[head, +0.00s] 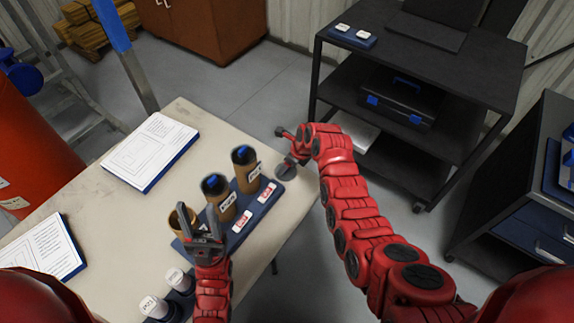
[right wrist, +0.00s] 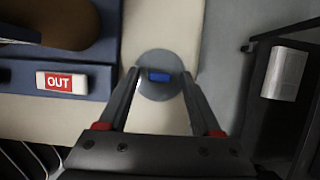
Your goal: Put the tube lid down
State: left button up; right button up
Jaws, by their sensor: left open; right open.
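The tube lid is a grey disc with a blue tab (right wrist: 160,75); in the head view the disc (head: 285,171) shows at the right edge of the table. My right gripper (right wrist: 158,72) is open, its fingers on either side of the tab with gaps; contact with the disc is unclear. A brown tube without a lid (head: 177,219) stands at the left end of a blue rack (head: 262,206). My left gripper (head: 204,226) is open in front of that tube; whether it touches is unclear. Two brown tubes with dark, blue-topped lids (head: 219,200) (head: 246,172) stand beside it.
Red-and-white "OUT" labels (right wrist: 60,82) lie on the rack's front. White-capped containers (head: 155,306) stand near the front. Papers (head: 150,152) lie on the table's left (head: 115,210). A black shelf cart (head: 420,80) stands beyond the table's right edge.

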jog(key=b+v, duration=0.2)
jog(key=v, duration=0.9)
jog(key=shift+d+r, duration=0.15)
jog(key=shift+r, duration=0.05)
